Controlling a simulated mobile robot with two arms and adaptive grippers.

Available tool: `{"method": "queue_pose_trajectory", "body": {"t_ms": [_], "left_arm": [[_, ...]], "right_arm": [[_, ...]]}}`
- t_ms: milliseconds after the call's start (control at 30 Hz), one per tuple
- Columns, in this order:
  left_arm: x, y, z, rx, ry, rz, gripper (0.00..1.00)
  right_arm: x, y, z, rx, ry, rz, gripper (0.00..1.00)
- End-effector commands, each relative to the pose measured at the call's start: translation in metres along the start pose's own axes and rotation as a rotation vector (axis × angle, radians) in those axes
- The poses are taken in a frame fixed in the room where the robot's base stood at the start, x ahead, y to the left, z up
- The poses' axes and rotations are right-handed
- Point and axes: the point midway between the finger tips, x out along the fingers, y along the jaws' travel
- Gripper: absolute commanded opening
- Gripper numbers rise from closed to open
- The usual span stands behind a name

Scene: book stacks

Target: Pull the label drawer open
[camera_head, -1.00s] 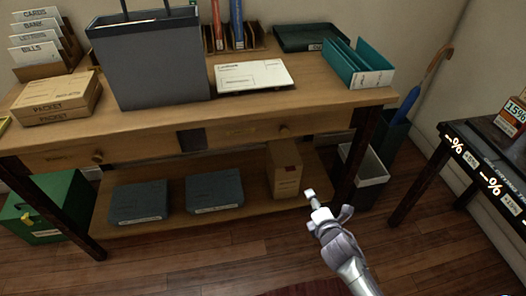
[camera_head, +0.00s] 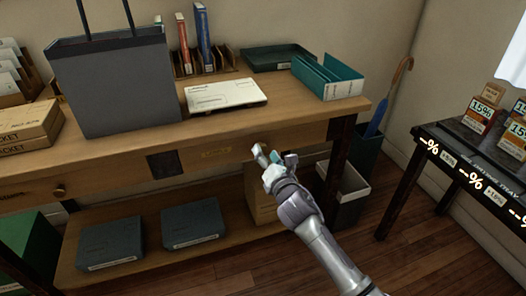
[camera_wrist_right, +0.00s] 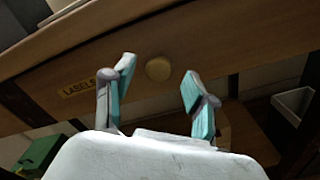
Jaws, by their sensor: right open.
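The label drawer (camera_head: 219,153) is the right drawer under the wooden table's top, and it looks shut. Its round wooden knob (camera_wrist_right: 158,69) and "LABELS" tag (camera_wrist_right: 80,86) show in the right wrist view. In the head view my gripper hides the knob. My right gripper (camera_head: 268,156) is open in front of the drawer. In the right wrist view its two teal-padded fingers (camera_wrist_right: 156,91) stand on either side of the knob in the picture, with the knob slightly beyond the tips. I cannot tell whether they touch it. My left gripper is not in view.
A wooden table (camera_head: 255,115) holds a grey bag (camera_head: 115,80), a white envelope (camera_head: 225,95) and a teal binder (camera_head: 328,77). Grey boxes (camera_head: 193,223) lie on the lower shelf. A bin (camera_head: 348,190) stands right of the table. A dark table (camera_head: 450,150) is at the right.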

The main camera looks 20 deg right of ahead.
Motion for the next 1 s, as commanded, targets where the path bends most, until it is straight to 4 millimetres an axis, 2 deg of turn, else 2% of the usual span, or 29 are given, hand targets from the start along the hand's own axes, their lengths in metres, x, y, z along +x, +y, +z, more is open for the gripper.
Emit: {"method": "queue_pose_trajectory", "body": {"t_ms": [100,200,567,900,1000], "left_arm": [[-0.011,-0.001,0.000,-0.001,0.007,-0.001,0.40],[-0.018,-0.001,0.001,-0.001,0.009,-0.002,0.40],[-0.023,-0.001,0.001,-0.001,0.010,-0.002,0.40],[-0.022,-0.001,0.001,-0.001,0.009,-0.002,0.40],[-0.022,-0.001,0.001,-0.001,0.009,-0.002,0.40]], "right_arm": [[0.017,0.000,-0.001,0.001,-0.001,0.001,0.57],[0.025,0.000,-0.001,0.002,0.000,0.001,0.57],[0.030,0.000,0.000,0.001,0.000,0.000,0.57],[0.030,0.000,0.000,0.001,0.000,0.000,0.02],[0.030,0.000,0.000,0.001,0.000,0.000,0.00]]}}
